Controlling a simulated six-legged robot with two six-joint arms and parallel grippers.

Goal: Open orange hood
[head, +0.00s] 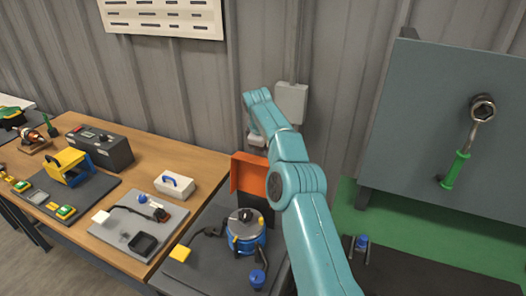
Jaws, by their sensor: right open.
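The orange hood (248,173) stands raised at the back of a dark grey stand (196,268). Its orange panels rise behind a blue rotor unit (246,236) with a black knob on top, and the unit is uncovered. My teal right arm hides the right part of the hood. My right gripper (257,138) is open, small in view, above and behind the hood's top edge near the wall. I cannot make out any contact between them. My left gripper is not in view.
A yellow block (180,253) and a small blue knob (257,278) sit on the stand. The wooden table (150,150) at left holds several devices. A grey wall box (291,103) is close to my right gripper. A grey panel with a green-handled wrench (466,140) stands at right.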

